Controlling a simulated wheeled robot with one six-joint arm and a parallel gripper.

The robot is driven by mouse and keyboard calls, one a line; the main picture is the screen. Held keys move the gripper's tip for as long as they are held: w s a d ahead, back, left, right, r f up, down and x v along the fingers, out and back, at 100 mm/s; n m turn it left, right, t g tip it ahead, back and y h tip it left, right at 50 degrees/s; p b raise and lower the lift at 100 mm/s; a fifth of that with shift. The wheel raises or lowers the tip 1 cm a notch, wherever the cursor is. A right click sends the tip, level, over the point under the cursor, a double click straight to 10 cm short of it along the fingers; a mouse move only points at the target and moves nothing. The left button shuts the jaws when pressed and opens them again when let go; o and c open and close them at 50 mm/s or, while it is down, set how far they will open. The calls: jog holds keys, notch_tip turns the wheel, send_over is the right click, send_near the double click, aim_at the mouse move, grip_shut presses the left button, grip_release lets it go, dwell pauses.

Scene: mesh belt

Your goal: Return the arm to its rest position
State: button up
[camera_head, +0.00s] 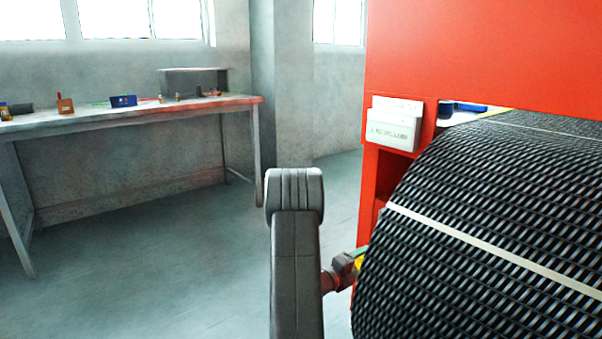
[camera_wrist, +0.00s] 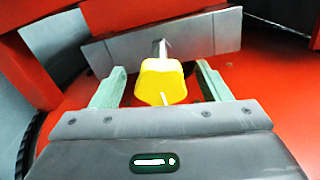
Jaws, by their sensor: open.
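My arm (camera_head: 296,260) stands upright in the middle of the head view, its end reaching right to the red machine beside the mesh belt. My gripper (camera_wrist: 160,72) shows in the wrist view with its two pale green fingers apart. A yellow knob-like piece (camera_wrist: 162,82) stands between the fingers, with a gap on each side, on a thin metal rod. In the head view, the gripper (camera_head: 350,262) is small and partly hidden behind the belt's edge, with a bit of yellow next to it.
The black mesh belt (camera_head: 480,240) with a pale strip curves close at the right. A red machine housing (camera_head: 480,50) carries a white box (camera_head: 394,125). A grey metal plate (camera_wrist: 200,35) lies just beyond the fingers. A workbench (camera_head: 150,108) stands far left; the floor (camera_head: 160,260) between is clear.

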jog(key=p+v, duration=0.3)
jog(key=v, duration=1.1)
jog(key=b+x, duration=0.3)
jog(key=x, duration=1.1)
jog(key=shift+w+d, duration=0.2)
jog(key=shift+d, duration=0.1)
jog(key=n, duration=0.4)
jog(key=shift+a+p, duration=0.1)
jog(key=shift+p, duration=0.2)
jog(key=n+p, duration=0.2)
jog(key=n, duration=0.1)
jog(key=shift+r, duration=0.15)
jog(key=n+p, duration=0.6)
jog(key=p, duration=0.3)
jog(key=shift+s, duration=0.15)
jog(key=n+p, duration=0.3)
jog(key=p, duration=0.1)
jog(key=shift+f, duration=0.2)
jog(key=shift+f+n+p, duration=0.1)
jog(key=shift+n+p, duration=0.4)
jog(key=shift+n, duration=0.2)
